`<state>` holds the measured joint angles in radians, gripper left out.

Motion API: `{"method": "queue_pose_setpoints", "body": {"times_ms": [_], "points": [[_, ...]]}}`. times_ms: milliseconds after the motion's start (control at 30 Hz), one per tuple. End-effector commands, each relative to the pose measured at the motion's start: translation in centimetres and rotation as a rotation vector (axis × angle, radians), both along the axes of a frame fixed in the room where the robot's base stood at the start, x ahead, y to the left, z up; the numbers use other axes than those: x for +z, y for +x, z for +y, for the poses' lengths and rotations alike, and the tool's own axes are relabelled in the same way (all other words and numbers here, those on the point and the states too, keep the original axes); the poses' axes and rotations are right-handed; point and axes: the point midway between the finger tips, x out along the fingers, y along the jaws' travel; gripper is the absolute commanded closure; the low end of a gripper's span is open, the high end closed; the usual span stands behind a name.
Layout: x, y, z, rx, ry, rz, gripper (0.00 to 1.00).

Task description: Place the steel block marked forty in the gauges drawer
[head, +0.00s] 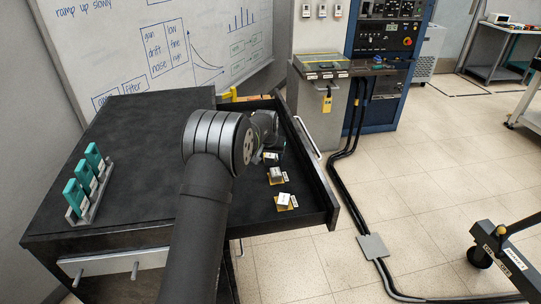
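An open black drawer (318,205) extends from the right side of the dark cabinet. Two small steel blocks sit in it on yellow pads with white tags: one block (277,173) farther back and one block (284,199) nearer the front. Their markings are too small to read, so I cannot tell which is marked forty. My gripper (268,156) is low over the drawer, behind the farther block. My arm hides much of it, and small pale and yellow parts show beside its tip. I cannot tell whether it holds a block or is open.
A rack with several teal-handled tools (88,183) stands on the left of the cabinet top (140,135). The drawer's front wall and handle (307,137) border it on the right. Bare drawer floor lies left of the blocks. A whiteboard (160,40) stands behind.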

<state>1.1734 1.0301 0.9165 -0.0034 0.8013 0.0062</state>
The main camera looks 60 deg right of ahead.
Motion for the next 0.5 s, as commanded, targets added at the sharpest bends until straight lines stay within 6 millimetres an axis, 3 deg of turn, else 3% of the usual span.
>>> {"method": "queue_pose_setpoints", "body": {"times_ms": [267,500], "points": [[0.5,0.0,0.0,0.000,-0.002,-0.001,0.46],[3.7,-0.5,1.2,0.000,-0.003,-0.001,0.46]]}}
